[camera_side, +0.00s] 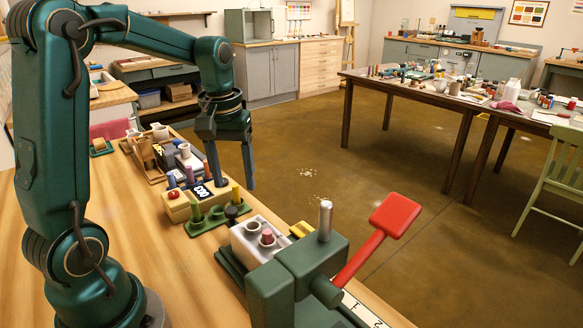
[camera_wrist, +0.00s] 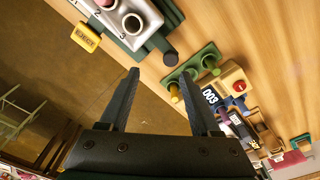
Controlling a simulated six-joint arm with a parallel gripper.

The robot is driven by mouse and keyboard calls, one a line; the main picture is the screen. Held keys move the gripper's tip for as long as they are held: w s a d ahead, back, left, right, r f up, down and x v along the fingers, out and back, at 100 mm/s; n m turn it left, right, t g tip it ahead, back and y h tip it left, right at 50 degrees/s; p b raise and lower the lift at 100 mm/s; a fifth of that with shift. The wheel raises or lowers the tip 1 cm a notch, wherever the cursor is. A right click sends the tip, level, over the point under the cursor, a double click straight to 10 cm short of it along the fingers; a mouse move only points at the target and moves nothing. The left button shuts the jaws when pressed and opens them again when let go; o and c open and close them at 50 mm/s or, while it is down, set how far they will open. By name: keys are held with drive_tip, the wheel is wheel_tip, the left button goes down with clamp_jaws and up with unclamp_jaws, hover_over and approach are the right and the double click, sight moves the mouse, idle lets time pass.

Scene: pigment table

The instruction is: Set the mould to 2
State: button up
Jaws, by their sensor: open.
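The white mould block (camera_side: 250,250) sits on a dark green base beside the green press (camera_side: 300,270). It holds round cups, one with a reddish plug (camera_side: 267,237). In the wrist view the mould (camera_wrist: 112,30) is at the top, partly cut off, with numerals 2 and 3 beside its cups. A black knob (camera_wrist: 170,58) is near the end of its base; it also shows in the side view (camera_side: 232,212). My gripper (camera_side: 232,186) is open and empty, pointing down above the far table edge, behind and left of the mould. Its fingers (camera_wrist: 158,72) are apart from everything.
The press has a red lever (camera_side: 372,240) slanting right. A yellow EJECT tab (camera_wrist: 87,37) is beside the mould. A green peg rack (camera_side: 215,218) and a cream box with red button and counter (camera_side: 180,205) stand left.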

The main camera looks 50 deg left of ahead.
sight(231, 210)
drive_tip(key=f, duration=0.1)
drive_tip(key=a+f, duration=0.1)
drive_tip(key=shift+s+a+f+n+g, duration=0.25)
drive_tip(key=shift+a+f+n+g, duration=0.15)
drive_tip(key=shift+f, duration=2.25)
clamp_jaws()
